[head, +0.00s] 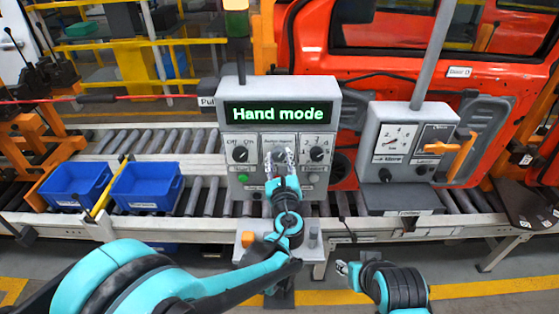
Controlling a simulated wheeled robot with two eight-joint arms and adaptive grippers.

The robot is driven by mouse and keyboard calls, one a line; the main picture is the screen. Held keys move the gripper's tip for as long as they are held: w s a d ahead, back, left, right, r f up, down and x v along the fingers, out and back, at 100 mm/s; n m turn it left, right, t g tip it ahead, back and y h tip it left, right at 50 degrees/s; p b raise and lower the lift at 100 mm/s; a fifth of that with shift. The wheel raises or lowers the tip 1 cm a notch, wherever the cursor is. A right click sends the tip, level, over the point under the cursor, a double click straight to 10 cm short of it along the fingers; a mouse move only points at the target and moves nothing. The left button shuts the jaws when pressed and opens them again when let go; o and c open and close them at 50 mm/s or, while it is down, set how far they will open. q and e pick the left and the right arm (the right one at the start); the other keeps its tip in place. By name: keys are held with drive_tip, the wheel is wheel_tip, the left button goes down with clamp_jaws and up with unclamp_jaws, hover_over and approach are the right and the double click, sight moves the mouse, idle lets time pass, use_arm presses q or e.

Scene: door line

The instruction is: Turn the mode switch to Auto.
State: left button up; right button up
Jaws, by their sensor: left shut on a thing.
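The grey control box (235,185) stands on the conveyor frame in the middle of the head view. Its display (279,114) reads "Hand mode" in green. My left gripper (280,158) is in front of the box's middle panel, shut on the mode switch there. The fingers hide most of that switch, so its pointer direction cannot be read. My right gripper (342,268) is low, right of the box and well away from it; its fingers are too small to judge.
Black knobs sit left (240,154) and right (317,154) of the middle panel, with a green button (243,177) below the left one. A gauge box (398,137) stands to the right. Blue bins (146,188) sit on the rollers at left. An orange car door (390,60) is behind.

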use_arm(q)
drive_tip(key=n+b, duration=0.1)
drive_tip(key=n, duration=0.2)
drive_tip(key=shift+n, duration=0.3)
drive_tip(key=n, duration=0.3)
drive_tip(key=shift+g+h+b, duration=0.3)
drive_tip(key=n+b, duration=0.1)
drive_tip(key=n, duration=0.5)
drive_tip(key=shift+a+h, duration=0.1)
drive_tip(key=shift+h, duration=0.3)
drive_tip(key=shift+n, duration=0.4)
drive_tip(key=o, duration=1.2)
drive_tip(key=shift+c, duration=0.2)
drive_tip(key=shift+s+r, duration=0.1)
drive_tip(key=s, duration=1.1)
drive_tip(key=shift+s+r, duration=0.4)
drive_tip(key=shift+r, duration=0.05)
